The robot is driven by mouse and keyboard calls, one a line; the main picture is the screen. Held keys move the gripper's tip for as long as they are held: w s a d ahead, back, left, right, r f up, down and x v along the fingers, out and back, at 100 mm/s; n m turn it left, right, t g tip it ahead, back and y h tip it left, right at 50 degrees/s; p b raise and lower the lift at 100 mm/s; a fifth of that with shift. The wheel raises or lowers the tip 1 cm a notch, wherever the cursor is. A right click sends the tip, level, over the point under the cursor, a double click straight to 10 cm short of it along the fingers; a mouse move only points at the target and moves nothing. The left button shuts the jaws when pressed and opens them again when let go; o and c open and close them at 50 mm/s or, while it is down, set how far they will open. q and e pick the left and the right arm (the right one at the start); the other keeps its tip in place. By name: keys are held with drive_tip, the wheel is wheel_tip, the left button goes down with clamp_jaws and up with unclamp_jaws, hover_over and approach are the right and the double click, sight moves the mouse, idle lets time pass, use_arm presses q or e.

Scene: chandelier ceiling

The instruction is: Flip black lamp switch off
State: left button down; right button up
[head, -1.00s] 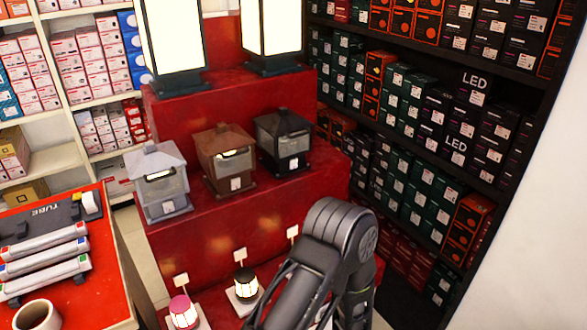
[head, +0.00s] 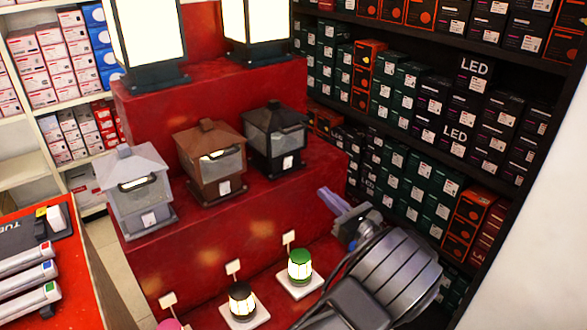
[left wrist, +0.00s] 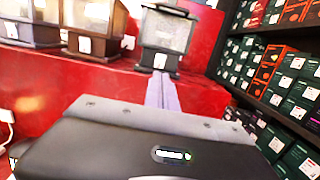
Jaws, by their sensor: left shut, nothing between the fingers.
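A black lantern lamp (head: 275,135) with a peaked roof stands at the right end of the middle red step. A small white plate (head: 288,162) is on its front base; whether this is the switch I cannot tell. The lantern also shows in the left wrist view (left wrist: 166,36), straight ahead. A small lamp with a black top (head: 242,298) glows on a white base on the lower step. My left gripper (head: 328,197) is shut and empty, its pale purple fingers pointing toward the black lantern, below and right of it, apart from it. My right gripper is out of view.
A brown lantern (head: 211,160) and a grey lantern (head: 140,190) stand left of the black one. A small green lamp (head: 300,266) glows below. Boxed shelves (head: 440,120) bound the right, and a red table (head: 75,285) stands at left.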

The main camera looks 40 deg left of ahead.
sight(288, 161)
use_arm(q)
drive_tip(key=p+x, duration=0.1)
drive_tip(key=x, duration=1.3)
